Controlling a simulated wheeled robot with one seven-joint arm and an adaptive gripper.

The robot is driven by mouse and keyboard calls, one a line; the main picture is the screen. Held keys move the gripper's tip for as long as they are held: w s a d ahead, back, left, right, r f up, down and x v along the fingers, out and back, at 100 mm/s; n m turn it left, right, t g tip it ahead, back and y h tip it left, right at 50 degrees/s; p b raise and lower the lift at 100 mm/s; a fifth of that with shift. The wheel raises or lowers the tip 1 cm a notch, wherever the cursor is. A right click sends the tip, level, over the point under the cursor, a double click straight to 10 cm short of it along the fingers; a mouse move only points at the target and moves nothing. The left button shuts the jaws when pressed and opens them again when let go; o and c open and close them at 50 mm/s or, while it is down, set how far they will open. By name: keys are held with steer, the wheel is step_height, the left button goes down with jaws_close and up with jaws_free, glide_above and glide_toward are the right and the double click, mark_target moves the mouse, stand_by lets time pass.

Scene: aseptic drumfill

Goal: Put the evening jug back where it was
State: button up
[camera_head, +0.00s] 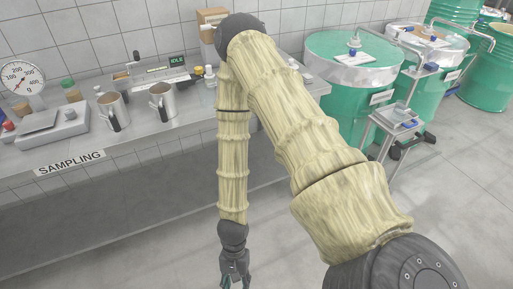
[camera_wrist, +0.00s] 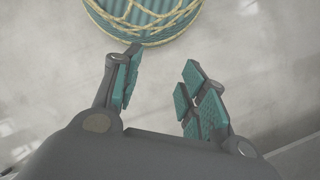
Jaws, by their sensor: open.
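Two steel jugs with dark handles stand upright side by side on the sampling bench: a left jug (camera_head: 112,110) and a right jug (camera_head: 163,101). I cannot tell which one is the evening jug, as no label on them is readable. My gripper (camera_head: 234,282) hangs low in front of the bench, well away from both jugs. In the wrist view my gripper (camera_wrist: 160,92) has its teal-padded fingers spread apart with nothing between them. Bare floor shows beneath it.
The bench (camera_head: 185,118) also bears a scale (camera_head: 50,128), a dial gauge (camera_head: 22,76) and a device reading IDLE (camera_head: 160,73). Green drums (camera_head: 345,100) and a small stand (camera_head: 400,118) are at the right. A teal, yellow-roped round object (camera_wrist: 145,18) lies ahead in the wrist view.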

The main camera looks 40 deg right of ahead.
steer(key=s+d+f+n+t+h, duration=0.2)
steer(key=s+d+n+t, duration=0.1)
steer(key=n, duration=0.6)
steer(key=shift+s+d+f+n+h, duration=0.3)
steer(key=shift+s+d+n+h, duration=0.1)
steer(key=shift+s+d, duration=0.35)
